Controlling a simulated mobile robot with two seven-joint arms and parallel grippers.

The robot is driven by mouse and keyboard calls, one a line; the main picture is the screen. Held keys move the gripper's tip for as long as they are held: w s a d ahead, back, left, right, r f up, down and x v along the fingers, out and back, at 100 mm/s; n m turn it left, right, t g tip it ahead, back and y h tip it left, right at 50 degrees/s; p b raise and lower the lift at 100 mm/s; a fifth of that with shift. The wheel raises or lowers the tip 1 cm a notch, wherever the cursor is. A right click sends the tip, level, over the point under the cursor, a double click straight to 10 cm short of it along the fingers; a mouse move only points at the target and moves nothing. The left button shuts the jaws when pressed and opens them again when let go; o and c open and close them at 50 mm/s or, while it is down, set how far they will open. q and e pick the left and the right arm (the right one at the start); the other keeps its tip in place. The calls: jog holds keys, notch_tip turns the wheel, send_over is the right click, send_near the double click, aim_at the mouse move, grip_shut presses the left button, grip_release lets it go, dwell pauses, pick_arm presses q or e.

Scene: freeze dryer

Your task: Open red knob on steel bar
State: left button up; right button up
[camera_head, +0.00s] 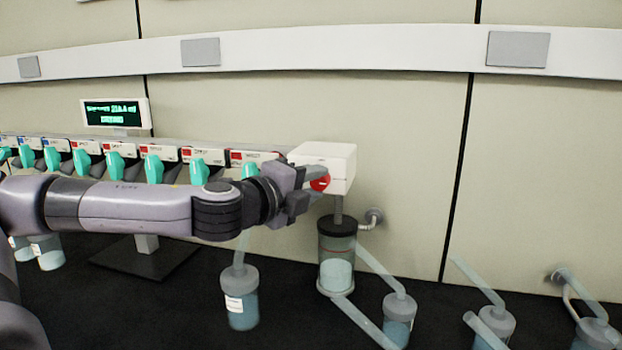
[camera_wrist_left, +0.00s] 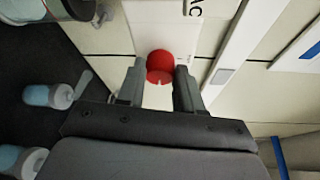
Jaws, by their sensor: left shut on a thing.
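The red knob (camera_head: 320,183) sits on the front of a white box (camera_head: 327,156) at the right end of the steel bar (camera_head: 180,142). My left gripper (camera_head: 312,186) reaches in from the left at the knob and partly covers it. In the left wrist view the red knob (camera_wrist_left: 160,67) lies between the two fingertips of my left gripper (camera_wrist_left: 160,78), against the white face of the box. The left gripper is shut on the knob. My right gripper is in neither view.
Several teal knobs (camera_head: 154,169) line the bar behind my left arm. A small display (camera_head: 115,113) stands above it. A clear canister (camera_head: 337,258) is below the box, with a bottle (camera_head: 241,299) to its left. More bottles are at the right.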

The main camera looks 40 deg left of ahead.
pick_arm(q)
jog(key=shift+a+r, duration=0.1)
jog(key=o, duration=1)
jog(key=shift+o, duration=0.2)
jog(key=shift+s, duration=0.15)
jog(key=shift+s+b, duration=0.6)
jog(key=shift+b, duration=0.05)
jog(key=shift+s+d+r+b, duration=0.15)
jog(key=shift+s+b, duration=0.2)
jog(key=shift+s, duration=0.55)
jog(key=shift+s+d+b, duration=0.2)
jog(key=shift+s+b, duration=0.1)
jog(key=shift+s, duration=0.65)
jog(key=shift+s+d+r+b, duration=0.15)
jog(key=shift+s+b, duration=0.2)
jog(key=shift+s, duration=0.55)
jog(key=shift+f, duration=0.1)
